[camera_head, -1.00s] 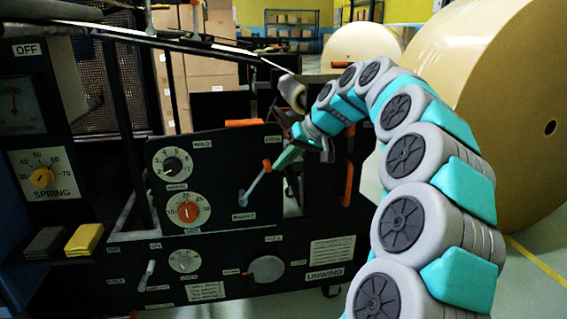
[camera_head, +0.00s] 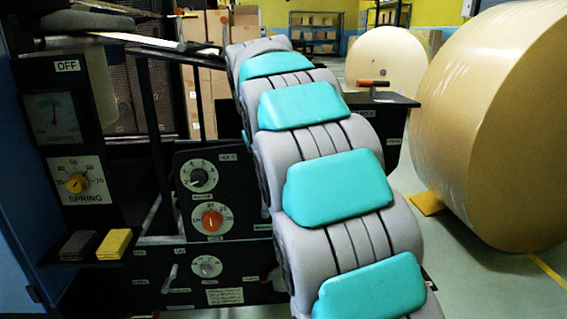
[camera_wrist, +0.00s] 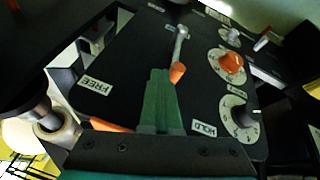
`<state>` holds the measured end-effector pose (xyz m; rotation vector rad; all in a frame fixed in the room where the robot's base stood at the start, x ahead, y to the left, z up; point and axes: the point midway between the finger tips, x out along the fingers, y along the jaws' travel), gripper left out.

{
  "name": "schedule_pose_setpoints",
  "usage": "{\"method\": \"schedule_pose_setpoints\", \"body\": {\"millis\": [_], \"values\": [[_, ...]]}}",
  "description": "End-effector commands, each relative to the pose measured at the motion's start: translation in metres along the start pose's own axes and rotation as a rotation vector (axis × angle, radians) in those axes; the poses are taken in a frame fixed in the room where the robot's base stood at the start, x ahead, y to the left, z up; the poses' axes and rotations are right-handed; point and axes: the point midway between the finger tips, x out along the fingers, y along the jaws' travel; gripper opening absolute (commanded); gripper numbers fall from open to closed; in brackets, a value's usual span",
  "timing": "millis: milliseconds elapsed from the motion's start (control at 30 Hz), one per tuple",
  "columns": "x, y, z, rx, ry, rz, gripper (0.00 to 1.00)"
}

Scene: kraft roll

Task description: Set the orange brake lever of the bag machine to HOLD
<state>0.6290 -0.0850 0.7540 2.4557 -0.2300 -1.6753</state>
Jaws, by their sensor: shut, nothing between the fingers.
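The brake lever (camera_wrist: 181,50) shows in the wrist view as a silver rod with an orange tip (camera_wrist: 178,73) on the black panel. It points down in that picture, between the FREE label (camera_wrist: 95,86) and the HOLD label (camera_wrist: 204,129), more in line with HOLD. My gripper (camera_wrist: 160,74) is shut and empty, its green fingers beside the orange tip on the FREE side. They look very close; I cannot tell whether they touch. In the head view my arm hides the lever and gripper.
An orange-knobbed dial (camera_wrist: 231,64) and a black-knobbed dial (camera_wrist: 240,113) sit right of the lever. In the head view a large kraft roll (camera_head: 500,120) stands at right, with open floor (camera_head: 475,270) in front.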

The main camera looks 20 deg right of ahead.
Motion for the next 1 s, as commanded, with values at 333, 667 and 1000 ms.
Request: {"method": "schedule_pose_setpoints", "body": {"millis": [333, 667, 1000], "values": [[-0.001, -0.046, -0.014, -0.129, -0.072, 0.272, 0.00], [0.007, -0.073, -0.018, -0.202, -0.118, 0.435, 0.00], [0.008, -0.083, -0.019, -0.225, -0.129, 0.490, 0.00]]}}
